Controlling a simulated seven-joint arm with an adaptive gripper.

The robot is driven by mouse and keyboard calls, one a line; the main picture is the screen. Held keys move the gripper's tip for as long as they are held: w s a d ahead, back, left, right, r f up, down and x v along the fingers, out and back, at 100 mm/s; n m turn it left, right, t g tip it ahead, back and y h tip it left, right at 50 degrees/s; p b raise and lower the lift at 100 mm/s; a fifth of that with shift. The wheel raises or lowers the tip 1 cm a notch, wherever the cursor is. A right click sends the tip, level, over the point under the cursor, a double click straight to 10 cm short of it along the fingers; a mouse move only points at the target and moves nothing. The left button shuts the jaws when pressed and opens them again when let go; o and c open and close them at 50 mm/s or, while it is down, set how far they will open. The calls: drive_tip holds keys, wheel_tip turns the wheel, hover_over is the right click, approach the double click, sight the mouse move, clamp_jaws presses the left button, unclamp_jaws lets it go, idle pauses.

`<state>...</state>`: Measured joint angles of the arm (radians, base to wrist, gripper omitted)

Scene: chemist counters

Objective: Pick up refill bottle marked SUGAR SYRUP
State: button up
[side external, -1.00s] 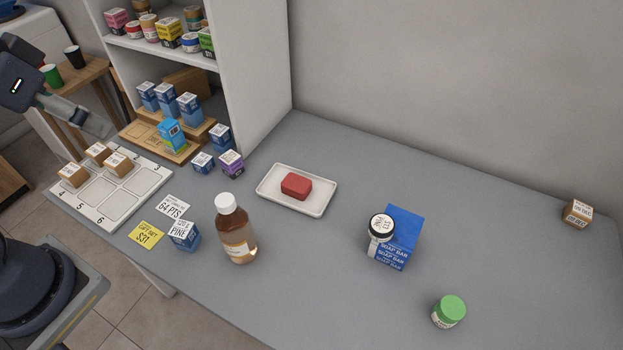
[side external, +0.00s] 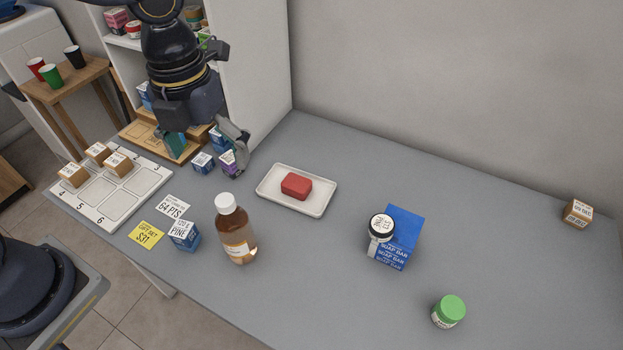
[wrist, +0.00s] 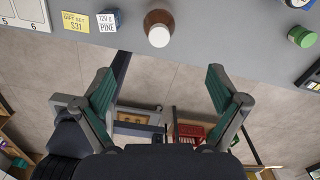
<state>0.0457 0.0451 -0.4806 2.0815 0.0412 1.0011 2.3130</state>
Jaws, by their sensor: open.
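A brown bottle (side external: 236,232) with a white cap and a pale label stands upright on the grey counter, left of centre. Its label is too small to read, so I cannot tell if it says SUGAR SYRUP. It also shows from above in the wrist view, as a brown bottle (wrist: 158,22) at the top. My gripper (side external: 205,148) is above the back left of the counter, near the small boxes by the shelf, apart from the bottle. In the wrist view my gripper (wrist: 158,95) has its fingers wide apart with nothing between them.
A blue PINE box (side external: 184,236) stands left of the bottle. A white tray (side external: 266,200) with red soap lies behind it. A blue soap-bar box (side external: 404,228), a white-lidded jar (side external: 381,232) and a green-lidded jar (side external: 448,311) stand to the right. The counter's front middle is clear.

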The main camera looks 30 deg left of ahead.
sight(224, 202)
wheel_tip(224, 202, down, 12)
drive_tip(key=shift+s, duration=0.1)
drive_tip(key=f, duration=0.5)
drive_tip(key=shift+w+f, duration=0.2)
drive_tip(key=shift+f, duration=0.1)
drive_tip(key=shift+c, duration=0.3)
clamp_jaws()
idle(0.4)
